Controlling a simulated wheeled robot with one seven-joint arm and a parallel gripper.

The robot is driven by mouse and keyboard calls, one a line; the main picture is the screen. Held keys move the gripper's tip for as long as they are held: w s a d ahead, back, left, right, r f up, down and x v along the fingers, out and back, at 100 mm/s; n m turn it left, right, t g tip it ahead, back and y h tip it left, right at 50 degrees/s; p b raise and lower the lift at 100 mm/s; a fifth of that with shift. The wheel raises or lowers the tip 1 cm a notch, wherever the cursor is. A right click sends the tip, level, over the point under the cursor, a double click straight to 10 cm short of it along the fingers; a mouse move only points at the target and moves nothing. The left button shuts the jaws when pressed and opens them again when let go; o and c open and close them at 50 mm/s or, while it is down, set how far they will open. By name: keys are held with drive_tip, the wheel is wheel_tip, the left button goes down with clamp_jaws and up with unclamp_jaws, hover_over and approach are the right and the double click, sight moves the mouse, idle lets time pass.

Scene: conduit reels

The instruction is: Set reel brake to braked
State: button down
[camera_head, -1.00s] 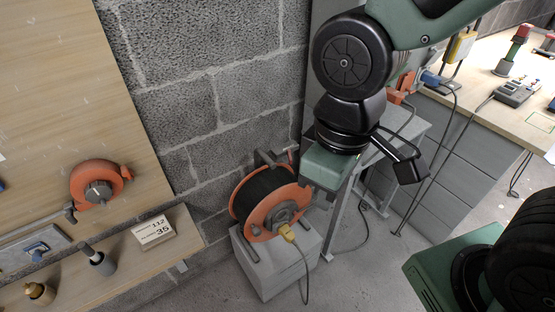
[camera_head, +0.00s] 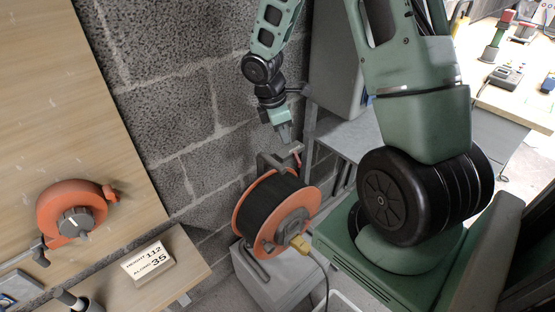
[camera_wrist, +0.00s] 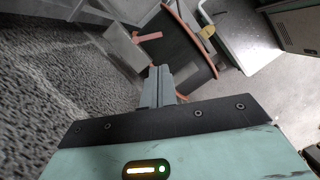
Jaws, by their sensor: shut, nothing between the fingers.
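The cable reel (camera_head: 276,215) has orange flanges, a dark wound drum and a grey frame, and stands on a pale block against the wall. A small red lever (camera_head: 295,150), seemingly the reel brake, sticks out at the top of the frame; its setting cannot be read. In the wrist view a red bar (camera_wrist: 148,37), likely the same lever, shows beyond the fingertips beside the reel (camera_wrist: 185,45). My gripper (camera_head: 285,138) is shut and empty, pointing down just above the reel's frame, close to the lever. Its shut fingers (camera_wrist: 160,72) show in the wrist view, apparently apart from the lever.
A block wall (camera_head: 170,80) is close behind my gripper. A grey metal stand (camera_head: 345,135) is right of the reel. A yellow plug (camera_head: 300,244) with a cable is at the reel's front. A wooden board with an orange dial unit (camera_head: 72,213) is at left.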

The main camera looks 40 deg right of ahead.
sight(297, 160)
drive_tip(key=b+x, duration=0.2)
drive_tip(key=x, duration=0.8)
drive_tip(key=shift+s+b, duration=0.1)
drive_tip(key=shift+b, duration=0.2)
